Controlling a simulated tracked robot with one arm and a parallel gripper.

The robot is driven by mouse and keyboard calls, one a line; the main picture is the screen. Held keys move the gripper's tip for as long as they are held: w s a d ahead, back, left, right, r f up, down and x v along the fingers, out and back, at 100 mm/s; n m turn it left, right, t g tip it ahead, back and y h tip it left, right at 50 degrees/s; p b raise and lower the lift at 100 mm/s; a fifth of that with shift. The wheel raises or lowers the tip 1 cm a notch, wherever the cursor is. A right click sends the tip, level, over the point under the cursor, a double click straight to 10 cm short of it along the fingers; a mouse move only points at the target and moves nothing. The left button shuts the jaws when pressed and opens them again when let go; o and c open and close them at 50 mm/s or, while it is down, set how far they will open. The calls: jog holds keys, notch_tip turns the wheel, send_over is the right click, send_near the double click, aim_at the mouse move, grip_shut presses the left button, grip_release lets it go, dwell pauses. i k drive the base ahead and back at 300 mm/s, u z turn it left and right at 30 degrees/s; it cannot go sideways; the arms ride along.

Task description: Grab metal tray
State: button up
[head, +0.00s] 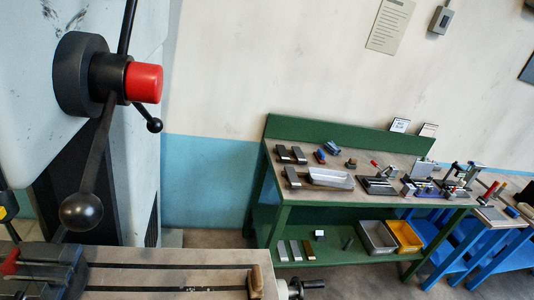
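A shallow silver metal tray (331,179) lies on top of the green workbench (290,200), toward its left front part, across the room. It looks empty, and its near wall and rim show. My gripper does not show clearly in the head view, so I cannot see what it holds.
A large machine with a red-capped hub (144,83) and black levers fills the left. Its slotted table (180,277) crosses the lower left. Dark blocks (292,177) sit left of the tray, and a fixture (380,186) to its right. Grey (377,238) and yellow (404,237) bins stand below.

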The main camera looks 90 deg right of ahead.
aim_at(318, 176)
jog(key=z, duration=3.95)
jog(key=k, duration=1.15)
jog(key=u, duration=0.8)
jog(key=i, duration=1)
jog(key=u, duration=0.05)
